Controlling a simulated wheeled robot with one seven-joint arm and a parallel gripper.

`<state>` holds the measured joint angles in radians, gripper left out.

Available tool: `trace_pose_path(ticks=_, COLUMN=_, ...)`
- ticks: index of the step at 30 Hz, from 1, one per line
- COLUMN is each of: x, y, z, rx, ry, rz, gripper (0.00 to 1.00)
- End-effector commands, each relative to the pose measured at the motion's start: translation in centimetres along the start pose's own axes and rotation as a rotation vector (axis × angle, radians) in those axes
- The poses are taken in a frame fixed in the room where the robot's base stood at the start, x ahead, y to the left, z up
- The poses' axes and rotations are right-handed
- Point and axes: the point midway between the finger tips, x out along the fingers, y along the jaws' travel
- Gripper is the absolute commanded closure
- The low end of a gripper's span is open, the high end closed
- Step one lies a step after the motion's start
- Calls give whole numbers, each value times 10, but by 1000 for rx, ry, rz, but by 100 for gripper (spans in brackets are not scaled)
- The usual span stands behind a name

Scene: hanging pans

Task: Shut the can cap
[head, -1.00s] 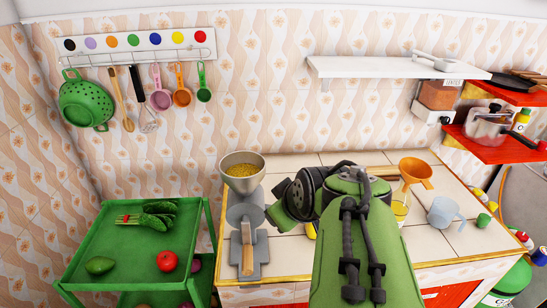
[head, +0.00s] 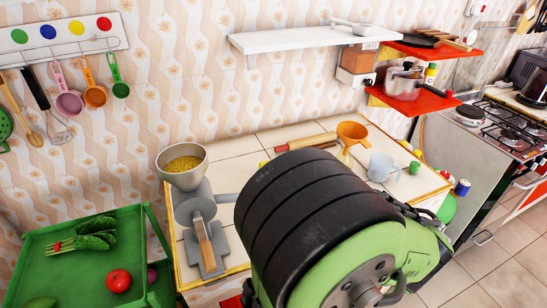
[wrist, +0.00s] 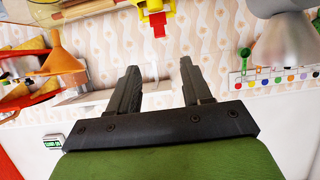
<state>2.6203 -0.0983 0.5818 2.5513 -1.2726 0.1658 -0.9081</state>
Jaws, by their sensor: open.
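No can or cap is clearly recognisable. A yellow and red object (wrist: 155,14) shows at the top edge of the wrist view, cut off by the frame; I cannot tell if it is the can with its cap. In the head view, a bit of red (head: 282,148) peeks out behind my arm. A small green cup-like piece (head: 414,167) stands on the counter at the right.
The tiled counter (head: 300,134) holds a grinder (head: 200,215) with a grain-filled hopper, a rolling pin (head: 305,143), an orange funnel (head: 352,131) and a clear jug (head: 380,167). A green cart (head: 52,278) stands left. A white shelf (head: 300,40) and red shelves (head: 445,100) hang above.

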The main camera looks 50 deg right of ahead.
Motion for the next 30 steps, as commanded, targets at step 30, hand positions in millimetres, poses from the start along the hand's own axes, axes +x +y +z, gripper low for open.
trace_pose_path(ticks=30, x=144, y=-2, z=0, rx=-6, ry=-3, rz=-4, gripper=51)
